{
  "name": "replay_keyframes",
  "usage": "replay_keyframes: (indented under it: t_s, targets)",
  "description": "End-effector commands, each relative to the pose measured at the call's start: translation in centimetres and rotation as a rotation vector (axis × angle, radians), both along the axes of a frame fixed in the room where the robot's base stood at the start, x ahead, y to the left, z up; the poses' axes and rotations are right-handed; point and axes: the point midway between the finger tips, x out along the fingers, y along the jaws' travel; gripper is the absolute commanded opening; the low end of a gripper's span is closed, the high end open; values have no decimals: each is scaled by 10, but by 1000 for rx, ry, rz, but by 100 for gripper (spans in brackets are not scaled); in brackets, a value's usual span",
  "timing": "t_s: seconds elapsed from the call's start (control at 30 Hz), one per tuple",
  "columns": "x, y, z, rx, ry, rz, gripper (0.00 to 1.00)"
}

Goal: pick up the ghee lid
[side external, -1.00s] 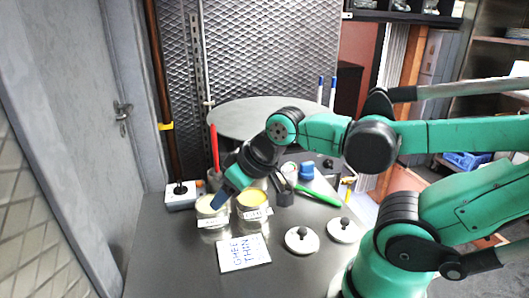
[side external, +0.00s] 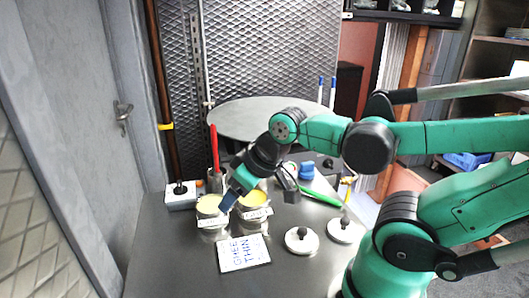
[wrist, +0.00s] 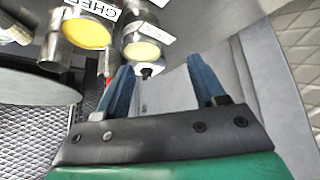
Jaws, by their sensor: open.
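Two round white lids with black knobs lie flat on the dark table in the side view, a left one (side external: 301,240) and a right one (side external: 345,231). I cannot tell which is the ghee lid. Two uncovered metal tins with yellow contents stand to their left, a left tin (side external: 210,222) and a right tin (side external: 257,214). In the wrist view one tin (wrist: 87,34) has a label reading GHEE; the other tin (wrist: 142,48) is beside it. My gripper (wrist: 160,72) is open and empty, near the tins and away from both lids. In the side view its tip overlaps the tins.
A white card (side external: 244,254) with blue writing, including GHEE THIN, lies before the tins. A white box with a black knob (side external: 181,195) stands at the left. A green-handled tool (side external: 319,195) and blue object (side external: 306,171) lie behind the lids.

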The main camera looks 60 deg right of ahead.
Motion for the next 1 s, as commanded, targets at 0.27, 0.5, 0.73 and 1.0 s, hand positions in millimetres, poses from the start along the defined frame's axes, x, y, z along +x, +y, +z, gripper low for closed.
replay_keyframes:
  t_s: [0.27,0.5,0.73,1.0]
  targets:
    - [-63,-75,-42,-63,334,75,63]
    - [-99,-89,-55,-10,448,171,63]
    - [-97,-90,-66,-9,450,180,63]
    - [-95,-89,-87,-9,449,179,63]
